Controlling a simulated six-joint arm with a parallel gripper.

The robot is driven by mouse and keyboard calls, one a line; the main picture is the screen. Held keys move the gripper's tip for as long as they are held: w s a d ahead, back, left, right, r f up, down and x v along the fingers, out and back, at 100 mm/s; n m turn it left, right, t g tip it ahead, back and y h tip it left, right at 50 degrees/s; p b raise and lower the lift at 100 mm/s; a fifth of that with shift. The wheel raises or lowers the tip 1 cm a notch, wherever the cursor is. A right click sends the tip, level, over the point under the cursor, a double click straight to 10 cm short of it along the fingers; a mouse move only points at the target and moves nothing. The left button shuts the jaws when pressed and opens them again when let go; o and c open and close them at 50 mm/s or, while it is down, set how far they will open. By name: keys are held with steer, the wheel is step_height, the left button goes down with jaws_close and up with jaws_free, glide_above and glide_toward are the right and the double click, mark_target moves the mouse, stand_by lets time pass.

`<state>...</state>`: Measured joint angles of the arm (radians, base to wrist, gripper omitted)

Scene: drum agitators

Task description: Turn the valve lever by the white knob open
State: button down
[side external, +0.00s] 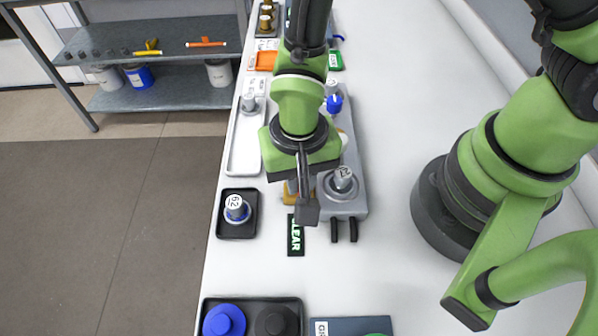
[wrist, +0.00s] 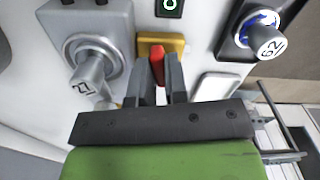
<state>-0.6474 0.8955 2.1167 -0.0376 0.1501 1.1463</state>
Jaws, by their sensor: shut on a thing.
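In the wrist view, a red lever (wrist: 157,64) stands on a yellow base (wrist: 176,45). The two fingers of my gripper (wrist: 160,72) are on either side of the lever and shut on it. In the side view, my gripper (side external: 304,205) reaches down by the grey box, and the yellow base (side external: 290,193) shows only in part behind the fingers. The red lever is hidden there. A pale rounded thing (side external: 343,139), perhaps the white knob, shows partly behind my wrist in the side view; I cannot tell for sure.
A grey box (side external: 350,207) with a dial marked 27 (side external: 343,178) is close beside my gripper. A dark tray (side external: 238,228) with a knob marked 62 (side external: 236,208) stands to the left. A CLEAR label (side external: 296,236) lies in front. The table right of the box is clear.

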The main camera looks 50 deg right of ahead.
steer(key=n, duration=1.1)
steer(key=shift+n, duration=2.1)
steer(key=shift+w, duration=0.1)
steer(key=c, duration=1.4)
jaws_free()
step_height(320, 180, up, 10)
steer(key=shift+r, duration=0.1)
